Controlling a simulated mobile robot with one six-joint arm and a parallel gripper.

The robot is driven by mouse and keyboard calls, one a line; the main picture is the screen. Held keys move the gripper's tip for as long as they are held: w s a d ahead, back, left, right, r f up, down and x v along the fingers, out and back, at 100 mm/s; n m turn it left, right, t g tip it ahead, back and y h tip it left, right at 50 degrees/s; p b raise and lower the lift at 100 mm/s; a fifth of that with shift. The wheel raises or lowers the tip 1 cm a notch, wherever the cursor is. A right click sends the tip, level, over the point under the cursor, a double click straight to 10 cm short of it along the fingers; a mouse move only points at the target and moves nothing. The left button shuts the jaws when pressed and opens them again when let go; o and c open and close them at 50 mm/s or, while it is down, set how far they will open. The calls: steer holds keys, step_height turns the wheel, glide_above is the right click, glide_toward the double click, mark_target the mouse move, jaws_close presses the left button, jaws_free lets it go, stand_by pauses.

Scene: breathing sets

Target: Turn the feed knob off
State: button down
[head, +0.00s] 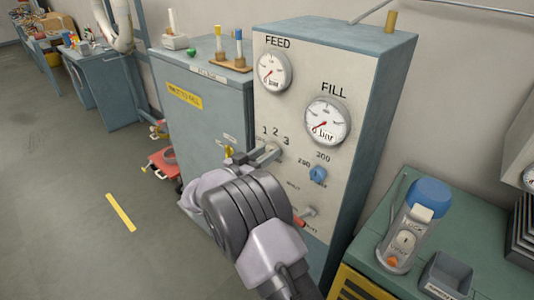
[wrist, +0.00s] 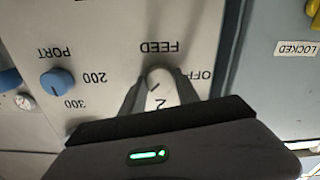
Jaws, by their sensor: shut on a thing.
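The feed knob (wrist: 161,82) is a pale knob on the grey panel, below the upside-down word FEED in the wrist view. My gripper (wrist: 160,88) is shut on it, with one dark finger on each side. OFF shows to the right of the knob there, and a 2 shows just in front of it. In the head view the feed knob (head: 268,152) sits under the marks 1 2 3, and my gripper (head: 252,157) reaches it from the lower left. My wrist hides part of the panel. I cannot tell exactly which mark the knob points to.
The FEED gauge (head: 273,70) and FILL gauge (head: 327,121) both read 0 bar. A blue knob (head: 318,174) and a red-tipped lever (head: 303,220) are close by on the panel. A green bench with a blue-topped device (head: 407,236) stands at the right.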

steer(key=n+b, duration=0.2)
steer(key=n, duration=0.4)
steer(key=shift+b, duration=0.3)
steer(key=n, duration=0.3)
steer(key=shift+n, duration=0.4)
steer(key=n, duration=0.3)
steer(key=shift+n+p, duration=0.3)
steer(key=shift+p, duration=0.1)
steer(key=n+p, duration=0.1)
steer(key=n, duration=0.2)
steer(key=shift+n, duration=0.4)
steer(key=n+p, duration=0.1)
steer(key=n, duration=0.2)
steer(key=shift+p, duration=0.3)
steer(key=n+p, duration=0.2)
steer(key=n, duration=0.4)
steer(key=shift+n, duration=0.3)
steer(key=shift+p, duration=0.3)
